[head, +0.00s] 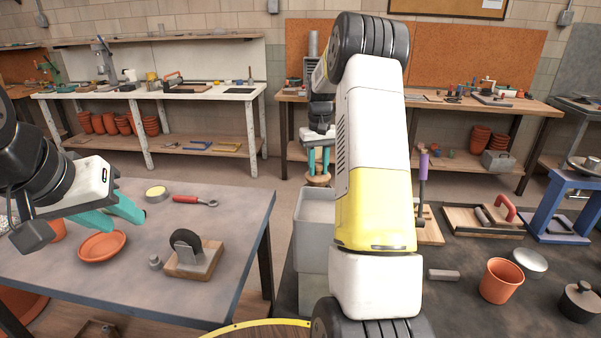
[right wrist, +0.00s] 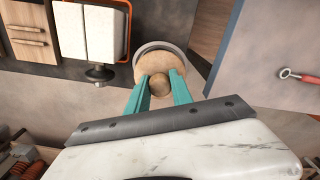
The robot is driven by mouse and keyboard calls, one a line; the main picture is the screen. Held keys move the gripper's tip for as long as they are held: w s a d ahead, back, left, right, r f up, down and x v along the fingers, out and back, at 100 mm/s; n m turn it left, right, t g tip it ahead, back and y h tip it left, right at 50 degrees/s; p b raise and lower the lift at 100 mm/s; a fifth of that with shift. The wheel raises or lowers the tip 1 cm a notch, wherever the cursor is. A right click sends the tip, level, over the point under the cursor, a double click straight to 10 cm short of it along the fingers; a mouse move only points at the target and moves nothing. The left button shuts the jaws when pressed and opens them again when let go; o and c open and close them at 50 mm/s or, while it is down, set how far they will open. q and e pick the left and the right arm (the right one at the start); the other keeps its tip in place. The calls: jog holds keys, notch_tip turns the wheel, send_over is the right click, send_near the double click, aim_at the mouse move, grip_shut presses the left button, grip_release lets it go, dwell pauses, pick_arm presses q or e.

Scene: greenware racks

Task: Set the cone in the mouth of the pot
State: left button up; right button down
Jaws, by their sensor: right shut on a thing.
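My right gripper (head: 318,168) is shut on the round knob of a wooden thing (head: 318,181), apparently the cone, hanging in the air left of the dark table. In the right wrist view the gripper (right wrist: 160,90) has its teal fingers either side of the knob (right wrist: 160,85), with a wider tan disc (right wrist: 160,66) beyond it. Its tapered shape cannot be made out. An orange clay pot (head: 501,282) stands upright on the dark table at right, its mouth empty-looking and apart from the gripper. My left gripper (head: 125,222) is open and empty above the left table, near a clay saucer (head: 102,247).
A shiny bowl (head: 530,262), a dark lidded jar (head: 580,301) and a grey bar (head: 444,275) surround the pot. A grey bin (head: 316,218) stands left of the dark table. The left table (head: 235,215) holds a red-handled tool (head: 193,200) and a wooden block (head: 192,260).

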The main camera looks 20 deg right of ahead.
aim_at(318, 176)
jog(key=shift+f, duration=1.65)
jog(key=shift+f, duration=0.2)
jog(key=c, duration=1.1)
grip_release()
notch_tip(318, 176, up, 12)
jog(key=shift+r, duration=0.2)
